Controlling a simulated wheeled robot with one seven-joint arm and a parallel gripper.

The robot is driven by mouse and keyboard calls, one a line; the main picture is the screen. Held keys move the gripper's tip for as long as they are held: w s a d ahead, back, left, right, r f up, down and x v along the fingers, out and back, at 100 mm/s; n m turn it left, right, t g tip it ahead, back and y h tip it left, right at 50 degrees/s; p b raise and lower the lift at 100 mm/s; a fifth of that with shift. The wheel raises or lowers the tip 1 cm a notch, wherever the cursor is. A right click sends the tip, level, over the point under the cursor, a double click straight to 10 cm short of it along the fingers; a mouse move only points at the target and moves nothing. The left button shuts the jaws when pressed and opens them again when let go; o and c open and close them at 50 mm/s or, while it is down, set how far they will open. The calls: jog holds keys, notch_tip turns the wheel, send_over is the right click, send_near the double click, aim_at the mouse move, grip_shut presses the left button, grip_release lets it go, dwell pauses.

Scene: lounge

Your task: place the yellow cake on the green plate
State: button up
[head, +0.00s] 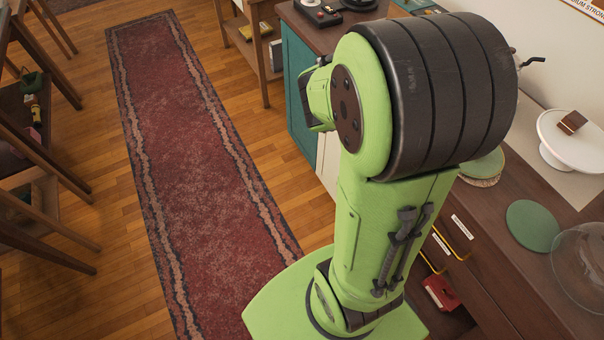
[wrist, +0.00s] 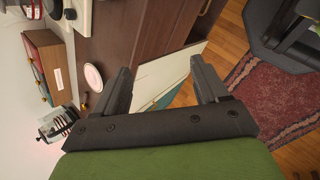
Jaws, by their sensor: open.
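My gripper (wrist: 162,84) is open and empty in the wrist view. Its two dark fingers stand apart, with a cabinet and the floor beyond them. In the head view my arm hides its fingers. A flat, dark green disc (head: 532,226) lies on the brown counter at the right. A pale green plate (head: 484,168) with a tan rim lies further back, partly hidden by my arm. I cannot tell for sure which is the green plate. I cannot make out a yellow cake in either view.
A white cake stand (head: 570,150) holds a small brown block (head: 572,122). A clear glass dish (head: 582,268) sits at the counter's right. A red patterned runner (head: 195,170) covers clear floor. A small pinkish-white dish (wrist: 93,77) shows in the wrist view.

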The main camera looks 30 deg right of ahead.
jog(key=s+a+r+m+t+y, duration=0.1)
jog(key=a+r+m+t+y, duration=0.1)
jog(key=a, duration=0.9)
jog(key=s+a+r+m+t+y, duration=0.2)
jog(key=a+r+y, duration=0.3)
jog(key=a, duration=0.7)
jog(key=shift+r+m+t, duration=0.5)
jog(key=shift+r+t, duration=0.35)
jog(key=shift+t, duration=0.05)
